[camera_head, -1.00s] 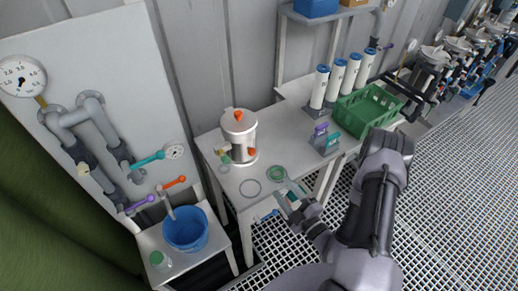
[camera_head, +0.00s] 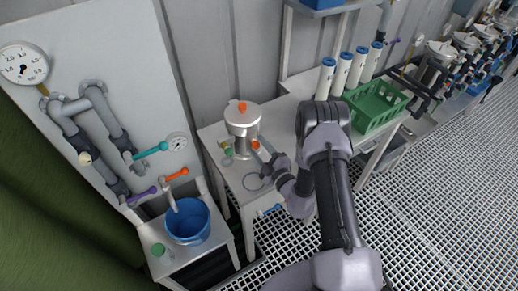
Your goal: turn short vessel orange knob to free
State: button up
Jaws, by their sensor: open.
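The short vessel (camera_head: 240,128) is a white and grey cylinder standing upright on the white table. One orange knob (camera_head: 242,107) is on top of its lid. Another orange knob (camera_head: 255,145) is low on its right side. My gripper (camera_head: 264,153) is open beside the vessel, close to the lower side knob. I cannot tell whether the fingers touch that knob.
White cylinders (camera_head: 342,73) and a green crate (camera_head: 376,108) stand to the right. A blue bucket (camera_head: 187,222) stands on a lower stand at left, below wall pipes with coloured handles.

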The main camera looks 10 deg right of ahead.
grip_shut()
jog(key=shift+n, duration=0.3)
jog(key=n+b, duration=0.1)
jog(key=n, duration=0.3)
jog(key=n+b, duration=0.1)
jog(key=n, duration=0.3)
jog(key=n+b, duration=0.1)
jog(key=n, duration=0.4)
jog(key=shift+n+b, duration=1)
jog(key=shift+n, duration=1.1)
